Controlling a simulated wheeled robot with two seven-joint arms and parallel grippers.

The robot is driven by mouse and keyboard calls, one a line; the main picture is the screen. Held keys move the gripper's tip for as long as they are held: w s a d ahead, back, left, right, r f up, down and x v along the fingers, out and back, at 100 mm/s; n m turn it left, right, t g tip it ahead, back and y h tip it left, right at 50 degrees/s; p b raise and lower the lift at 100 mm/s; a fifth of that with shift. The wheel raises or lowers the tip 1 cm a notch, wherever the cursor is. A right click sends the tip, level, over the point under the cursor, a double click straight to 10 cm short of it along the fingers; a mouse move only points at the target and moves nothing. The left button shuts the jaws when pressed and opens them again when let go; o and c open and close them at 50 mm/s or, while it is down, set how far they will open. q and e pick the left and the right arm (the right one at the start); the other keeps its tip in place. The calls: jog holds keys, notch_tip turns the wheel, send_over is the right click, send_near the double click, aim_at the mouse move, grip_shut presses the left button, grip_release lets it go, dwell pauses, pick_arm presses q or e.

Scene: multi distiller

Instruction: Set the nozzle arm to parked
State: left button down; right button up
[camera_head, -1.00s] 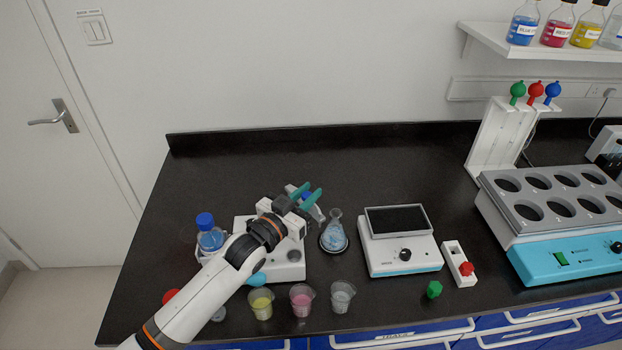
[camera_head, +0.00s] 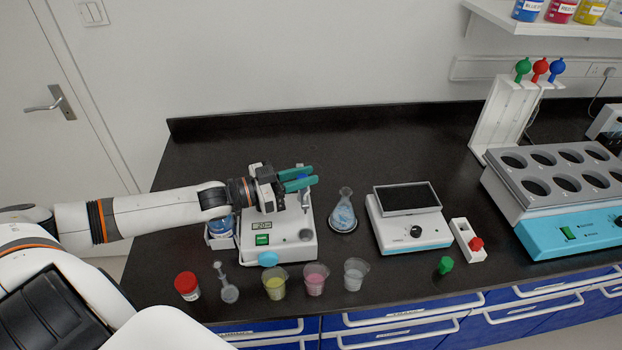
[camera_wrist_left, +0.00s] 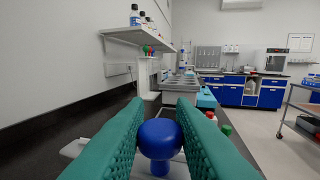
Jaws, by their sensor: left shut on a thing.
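The white dispenser (camera_head: 290,244) with a small display and a green switch stands at the left of the black bench. My left gripper (camera_head: 298,179) is over its back part, with green fingers pointing right. In the left wrist view the fingers are shut on a round blue knob (camera_wrist_left: 160,138), which stands upright between them. The nozzle arm under the knob is mostly hidden by the gripper, so its exact angle cannot be told. A flask with blue contents (camera_head: 343,212) stands on the bench right of the dispenser. My right gripper is not in view.
Cups with yellow (camera_head: 275,284), pink (camera_head: 315,280) and clear (camera_head: 355,274) contents stand along the front edge. A red-capped jar (camera_head: 187,287) is at the front left. A scale-like device (camera_head: 411,231) is right of the flask. The bench behind is clear.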

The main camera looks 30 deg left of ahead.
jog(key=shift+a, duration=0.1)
pick_arm(q)
jog(key=c, duration=1.3)
grip_release()
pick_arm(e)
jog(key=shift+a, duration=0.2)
pick_arm(q)
jog(key=shift+o, duration=0.2)
jog(key=shift+s+a+f, duration=0.1)
jog(key=shift+s+a, duration=0.25)
jog(key=shift+s, duration=0.1)
jog(key=p+v, duration=0.3)
jog(key=v, duration=0.8)
jog(key=shift+p, duration=0.3)
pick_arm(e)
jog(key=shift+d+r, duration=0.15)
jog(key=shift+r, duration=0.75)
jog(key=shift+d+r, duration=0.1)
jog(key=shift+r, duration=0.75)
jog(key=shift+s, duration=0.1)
